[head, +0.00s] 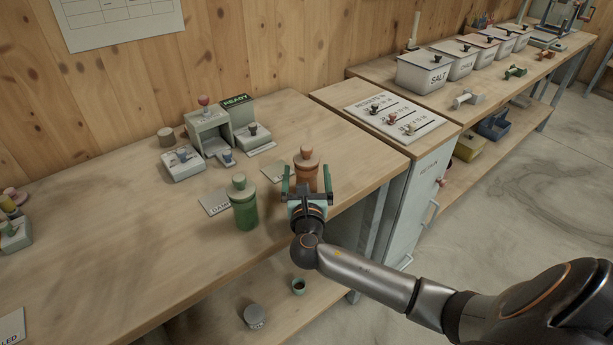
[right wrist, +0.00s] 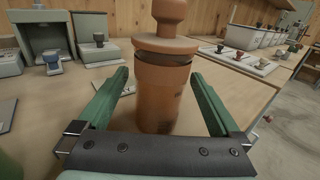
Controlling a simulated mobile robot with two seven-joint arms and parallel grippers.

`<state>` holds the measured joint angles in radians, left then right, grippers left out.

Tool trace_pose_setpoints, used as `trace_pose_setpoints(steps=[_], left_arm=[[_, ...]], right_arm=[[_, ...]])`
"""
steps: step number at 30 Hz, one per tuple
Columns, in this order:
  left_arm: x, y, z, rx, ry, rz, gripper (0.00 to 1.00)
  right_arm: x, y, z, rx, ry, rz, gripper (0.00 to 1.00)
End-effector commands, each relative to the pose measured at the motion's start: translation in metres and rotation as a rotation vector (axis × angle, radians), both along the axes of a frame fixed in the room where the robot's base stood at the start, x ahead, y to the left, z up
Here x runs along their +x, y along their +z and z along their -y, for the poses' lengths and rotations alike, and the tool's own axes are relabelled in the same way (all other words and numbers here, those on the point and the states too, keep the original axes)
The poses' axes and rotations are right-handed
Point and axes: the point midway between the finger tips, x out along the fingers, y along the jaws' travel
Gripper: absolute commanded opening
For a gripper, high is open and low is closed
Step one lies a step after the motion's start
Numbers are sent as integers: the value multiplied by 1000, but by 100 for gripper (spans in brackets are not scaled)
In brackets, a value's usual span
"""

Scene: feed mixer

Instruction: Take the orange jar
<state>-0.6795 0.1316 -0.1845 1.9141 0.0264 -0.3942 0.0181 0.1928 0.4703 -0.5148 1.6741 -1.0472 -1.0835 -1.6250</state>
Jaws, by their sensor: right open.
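The orange jar (head: 306,168) stands upright on the wooden bench, with a round knob on its lid. In the right wrist view the orange jar (right wrist: 163,88) rises between the two green fingers, with a visible gap on each side. My right gripper (head: 306,180) is open around the jar, reaching in from the bench's front edge. Its fingers (right wrist: 163,95) do not visibly touch the jar. The jar's lowest part is hidden behind the gripper in the head view. My left gripper is not in view.
A green jar (head: 243,205) stands close to the left of my right gripper. Grey devices (head: 210,135) with knobs stand behind. A board with small knobs (head: 394,115) lies on the cabinet to the right. Free bench surface (head: 110,235) lies at left.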

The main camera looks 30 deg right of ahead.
Motion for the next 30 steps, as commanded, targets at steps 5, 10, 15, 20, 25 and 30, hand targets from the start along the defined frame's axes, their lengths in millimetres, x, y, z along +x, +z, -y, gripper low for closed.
trace_pose_setpoints(steps=[5, 10, 15, 20, 25, 30], left_arm=[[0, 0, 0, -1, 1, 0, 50], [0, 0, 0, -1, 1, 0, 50], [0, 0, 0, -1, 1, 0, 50], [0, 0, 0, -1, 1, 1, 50], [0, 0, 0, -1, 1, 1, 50], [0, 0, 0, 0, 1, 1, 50]], right_arm=[[0, 0, 0, 0, 0, 0, 100], [0, 0, 0, 1, 0, -1, 82], [0, 0, 0, 1, 0, -1, 63], [0, 0, 0, 1, 0, -1, 45], [0, 0, 0, 1, 0, -1, 26], [0, 1, 0, 0, 0, 1, 18]])
